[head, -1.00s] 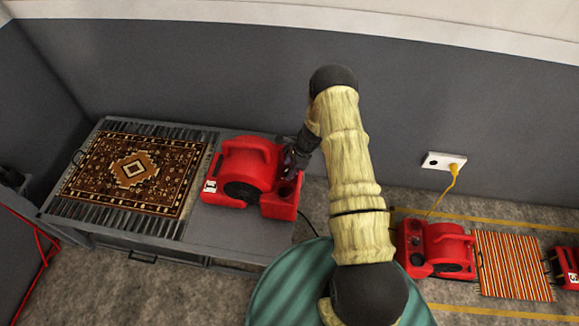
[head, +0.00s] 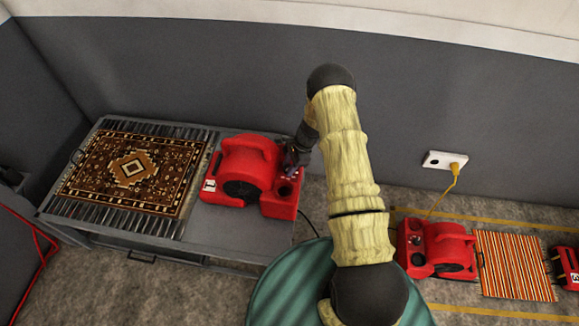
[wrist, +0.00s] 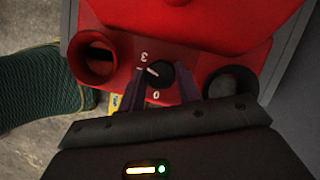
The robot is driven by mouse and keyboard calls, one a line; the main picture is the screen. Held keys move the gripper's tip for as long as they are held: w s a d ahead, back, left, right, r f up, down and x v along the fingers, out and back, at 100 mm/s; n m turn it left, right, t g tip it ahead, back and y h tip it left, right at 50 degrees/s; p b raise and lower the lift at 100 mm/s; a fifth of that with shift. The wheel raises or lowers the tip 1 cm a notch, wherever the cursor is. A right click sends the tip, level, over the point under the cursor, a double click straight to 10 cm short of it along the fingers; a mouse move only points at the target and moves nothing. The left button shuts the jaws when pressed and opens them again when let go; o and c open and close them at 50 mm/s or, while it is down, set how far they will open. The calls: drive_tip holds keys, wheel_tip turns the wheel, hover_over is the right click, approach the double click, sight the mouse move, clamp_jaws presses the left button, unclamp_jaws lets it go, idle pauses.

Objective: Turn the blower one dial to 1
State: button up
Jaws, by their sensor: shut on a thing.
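Blower one (head: 240,172) is a red machine with a "1" label, standing on the right end of the grey table. Its black dial (wrist: 161,73) shows in the wrist view on the red panel, with a "3" above and a "0" below. A white pointer line on the dial points to the left, between these marks. My gripper (wrist: 160,82) has its dark purple fingers on either side of the dial and is shut on it. In the head view my gripper (head: 292,158) is at the blower's right end, and the dial is mostly hidden there.
A patterned rug (head: 133,170) lies on the grey table (head: 235,228). In the wrist view a red round port (wrist: 92,62) and a dark round port (wrist: 232,85) flank the dial. Another red blower (head: 436,250) and a striped rug (head: 513,264) are on the floor at right.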

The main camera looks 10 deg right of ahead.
drive_tip(key=n+g+b, duration=0.1)
drive_tip(key=n+b, duration=0.1)
drive_tip(key=n, duration=0.1)
drive_tip(key=shift+w+f, duration=0.15)
drive_tip(key=n+b, duration=0.1)
drive_tip(key=n, duration=0.1)
drive_tip(key=n+g+h+b, duration=0.1)
drive_tip(key=n, duration=0.1)
drive_tip(key=shift+w+g, duration=0.1)
drive_tip(key=shift+g, duration=0.2)
drive_tip(key=n+h+b, duration=0.1)
drive_tip(key=n, duration=0.2)
drive_tip(key=shift+a+n+g, duration=0.15)
drive_tip(key=shift+n+g, duration=0.15)
drive_tip(key=shift+g, duration=0.1)
drive_tip(key=shift+n+g+h+b, duration=0.3)
drive_tip(key=shift+n+h+b, duration=0.3)
drive_tip(key=shift+n, duration=1)
drive_tip(key=shift+r, duration=0.2)
drive_tip(key=o, duration=1)
drive_tip(key=shift+c, duration=0.2)
